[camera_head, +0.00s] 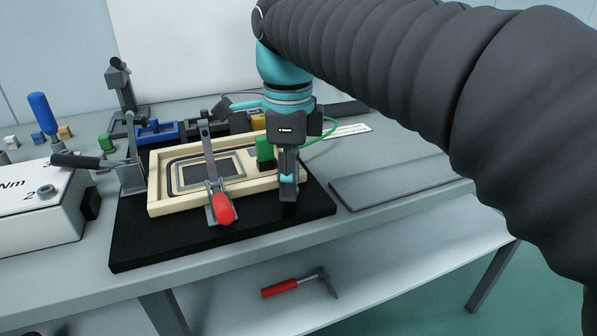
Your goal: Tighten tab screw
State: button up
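My gripper (287,188) points down at the right side of a cream panel frame (165,207), close to its front right corner. I cannot tell whether it touches the frame. The fingers look close together, but whether they are shut on something is unclear. The frame holds dark rectangular outlines and a grey inner plate (212,170). A green block (265,150) stands on the frame's right side, just left of my gripper. No tab screw can be made out; it may be hidden by my gripper or too small to see.
The fixture rests on a black base (140,250). A white torque box (40,215) stands left; a grey plate (395,182) lies right. A red-handled hammer (285,287) lies on the lower shelf.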

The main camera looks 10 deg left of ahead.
notch_tip(320, 180, up, 12)
dwell(0.8)
jog(key=s+d+f+n+t, duration=0.2)
jog(key=d+f+n, duration=0.3)
jog(key=d+f, duration=0.3)
jog(key=s+d+f+n+t, duration=0.1)
jog(key=s+d+f+n, duration=0.3)
jog(key=d+f+n, duration=0.2)
jog(key=s+d+f+n+t, duration=0.2)
jog(key=d+f+n, duration=0.4)
jog(key=d+f, duration=0.4)
jog(key=shift+s+d+f+t, duration=0.3)
jog(key=shift+s+d+f, duration=0.05)
jog(key=shift+s+f, duration=0.55)
